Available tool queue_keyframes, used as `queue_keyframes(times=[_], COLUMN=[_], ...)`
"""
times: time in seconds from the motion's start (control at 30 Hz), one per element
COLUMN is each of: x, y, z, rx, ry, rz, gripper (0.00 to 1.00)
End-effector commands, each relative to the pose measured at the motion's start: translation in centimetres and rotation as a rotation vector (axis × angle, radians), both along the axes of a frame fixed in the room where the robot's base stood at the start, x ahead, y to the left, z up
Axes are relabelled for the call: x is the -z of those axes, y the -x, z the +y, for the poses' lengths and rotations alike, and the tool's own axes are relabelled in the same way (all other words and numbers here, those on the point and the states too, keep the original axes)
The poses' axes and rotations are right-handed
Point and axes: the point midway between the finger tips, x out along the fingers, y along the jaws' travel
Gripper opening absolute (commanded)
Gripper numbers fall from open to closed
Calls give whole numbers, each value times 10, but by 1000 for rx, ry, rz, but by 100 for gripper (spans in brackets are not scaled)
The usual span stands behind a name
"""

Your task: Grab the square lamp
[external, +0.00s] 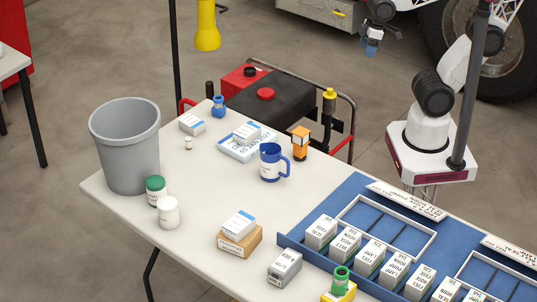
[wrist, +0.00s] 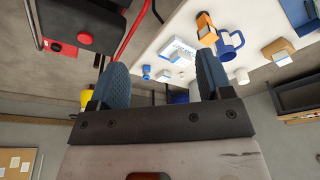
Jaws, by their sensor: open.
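An orange, box-shaped thing with a pale panel, which looks like the square lamp (external: 300,143), stands upright on the white table beside the blue mug. It also shows in the wrist view (wrist: 207,32), at the top just right of centre. My gripper (external: 371,46) is open and empty, up in the air beyond the table, above and to the right of the lamp in the external view. In the wrist view my gripper (wrist: 160,65) shows two blue fingers spread wide, with the lamp beyond the right finger and nothing between them.
A blue mug (external: 270,163) stands close to the lamp. Flat white boxes (external: 245,142) lie to its left. A blue tray (external: 310,255) with several small boxes fills the table's right side. A grey bin (external: 125,150) stands at left. A red and black machine (external: 275,95) is behind the table.

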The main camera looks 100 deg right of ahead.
Motion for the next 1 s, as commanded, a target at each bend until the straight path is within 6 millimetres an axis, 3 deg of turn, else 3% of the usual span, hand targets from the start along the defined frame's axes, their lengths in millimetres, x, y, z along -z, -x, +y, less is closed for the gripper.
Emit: queue_keyframes(times=[0.13, 0.23, 0.63, 1.0], x=[0, 0, 4, 42], y=[0, 0, -2, -24], z=[0, 0, 3, 41], rx=[0, 0, 14, 205], ry=[0, 0, -23, -300], rz=[0, 0, 10, 134], gripper=[72, 85, 85, 85])
